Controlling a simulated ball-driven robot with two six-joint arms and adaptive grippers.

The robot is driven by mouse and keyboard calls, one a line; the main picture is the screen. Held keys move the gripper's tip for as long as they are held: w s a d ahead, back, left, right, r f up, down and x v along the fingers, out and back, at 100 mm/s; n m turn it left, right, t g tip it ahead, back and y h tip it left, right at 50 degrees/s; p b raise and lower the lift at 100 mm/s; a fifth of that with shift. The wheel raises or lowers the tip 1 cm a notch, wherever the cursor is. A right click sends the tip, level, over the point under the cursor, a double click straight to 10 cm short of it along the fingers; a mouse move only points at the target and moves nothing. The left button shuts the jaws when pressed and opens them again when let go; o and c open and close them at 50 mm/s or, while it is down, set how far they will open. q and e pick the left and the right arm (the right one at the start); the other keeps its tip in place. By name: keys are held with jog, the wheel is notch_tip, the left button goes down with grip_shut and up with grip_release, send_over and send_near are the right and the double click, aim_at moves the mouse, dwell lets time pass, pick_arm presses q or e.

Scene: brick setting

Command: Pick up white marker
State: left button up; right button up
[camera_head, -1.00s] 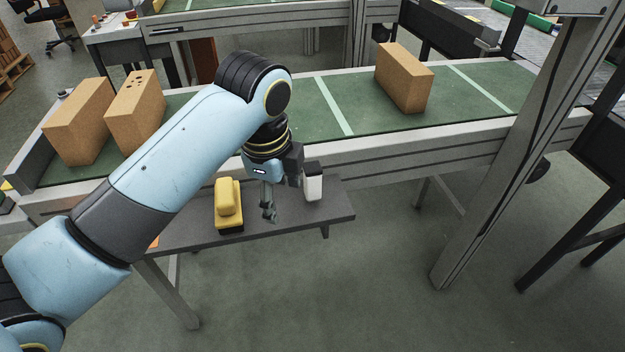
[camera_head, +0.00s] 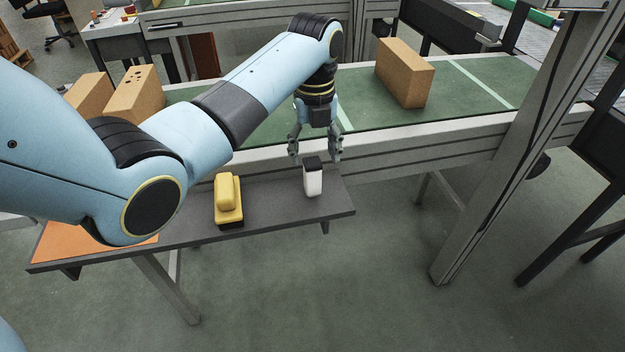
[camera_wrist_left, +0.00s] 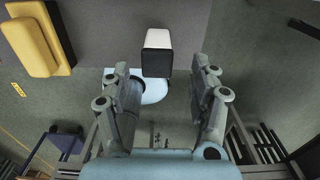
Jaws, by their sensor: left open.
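The white marker (camera_head: 313,181) stands upright on the grey shelf near its right end, with a black cap on top. In the left wrist view the marker (camera_wrist_left: 159,38) shows at top centre, its black cap toward me, just beyond the fingertips and in line with the gap between them. My left gripper (camera_head: 315,156) is open and empty, pointing down above the marker. Its two fingers also show in the left wrist view (camera_wrist_left: 165,85), spread wide apart. My right gripper is not in view.
A yellow block-like object (camera_head: 228,199) with a dark base stands left of the marker on the grey shelf (camera_head: 275,205). An orange mat (camera_head: 75,245) lies at the shelf's left end.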

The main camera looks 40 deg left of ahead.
aim_at(313, 161)
pick_arm(q)
notch_tip(313, 161, down, 5)
jog(key=shift+s+a+f, duration=0.1)
jog(key=shift+f, duration=0.1)
jog(key=c, duration=1.3)
jog(key=shift+o, duration=0.2)
jog(key=shift+r, duration=0.1)
notch_tip(313, 161, up, 4)
jog(key=shift+s+r, duration=0.1)
jog(key=shift+r, duration=0.05)
jog(key=s+d+r, duration=0.6)
jog(key=s+d, duration=0.1)
jog(key=d, duration=0.1)
jog(key=shift+s+d+r+p, duration=0.3)
jog(key=shift+d+p, duration=0.1)
jog(key=shift+p, duration=0.05)
